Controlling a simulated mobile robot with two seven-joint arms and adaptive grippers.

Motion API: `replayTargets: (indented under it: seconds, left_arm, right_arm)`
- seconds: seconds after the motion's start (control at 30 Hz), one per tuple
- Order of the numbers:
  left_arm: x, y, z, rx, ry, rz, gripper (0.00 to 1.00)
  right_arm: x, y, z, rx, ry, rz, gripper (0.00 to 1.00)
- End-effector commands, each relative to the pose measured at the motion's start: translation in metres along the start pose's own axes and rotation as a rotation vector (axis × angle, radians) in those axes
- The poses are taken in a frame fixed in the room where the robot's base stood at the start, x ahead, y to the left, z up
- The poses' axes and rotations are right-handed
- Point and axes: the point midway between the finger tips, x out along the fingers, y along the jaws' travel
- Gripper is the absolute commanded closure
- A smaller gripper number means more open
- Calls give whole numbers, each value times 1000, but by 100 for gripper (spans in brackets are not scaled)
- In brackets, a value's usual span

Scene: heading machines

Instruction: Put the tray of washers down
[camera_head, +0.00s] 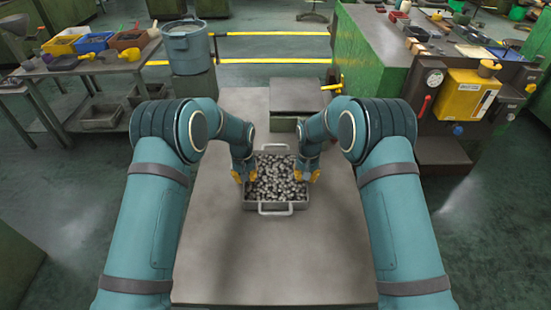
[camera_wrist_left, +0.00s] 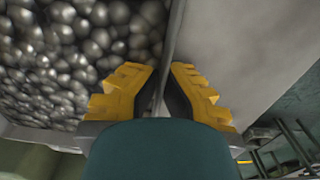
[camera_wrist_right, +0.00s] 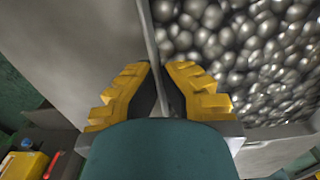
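The grey metal tray (camera_head: 283,213) is full of shiny rounded metal pieces (camera_head: 276,178). It is level, with a loop handle at its near side, over the middle of the grey tabletop (camera_head: 270,262); I cannot tell whether it touches the top. My left gripper (camera_head: 244,177) is shut on the tray's left wall, which runs between its yellow fingers in the left wrist view (camera_wrist_left: 162,72). My right gripper (camera_head: 307,176) is shut on the right wall, also between the fingers in the right wrist view (camera_wrist_right: 158,70).
A grey box-like block (camera_head: 297,95) stands at the table's far end. A blue-grey bin (camera_head: 187,48) is beyond the far left corner. A side table with colored bins (camera_head: 92,42) is at left; a green machine with a yellow container (camera_head: 467,93) is at right. The tabletop nearer me is clear.

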Motion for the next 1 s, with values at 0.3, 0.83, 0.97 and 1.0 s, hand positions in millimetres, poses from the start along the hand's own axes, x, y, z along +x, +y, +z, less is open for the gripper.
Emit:
replayTargets:
  seconds: [0.3,0.83,0.97,1.0]
  left_arm:
    - [-1,0,0,0,0,0,66]
    - [-28,0,-1,0,5,1,66]
    - [-55,0,-1,0,5,1,66]
    - [-63,0,-1,0,5,1,66]
  right_arm:
    - [-1,0,0,0,0,0,66]
    - [-1,0,0,0,0,0,66]
    - [-1,0,0,0,0,0,66]
    - [-1,0,0,0,0,0,66]
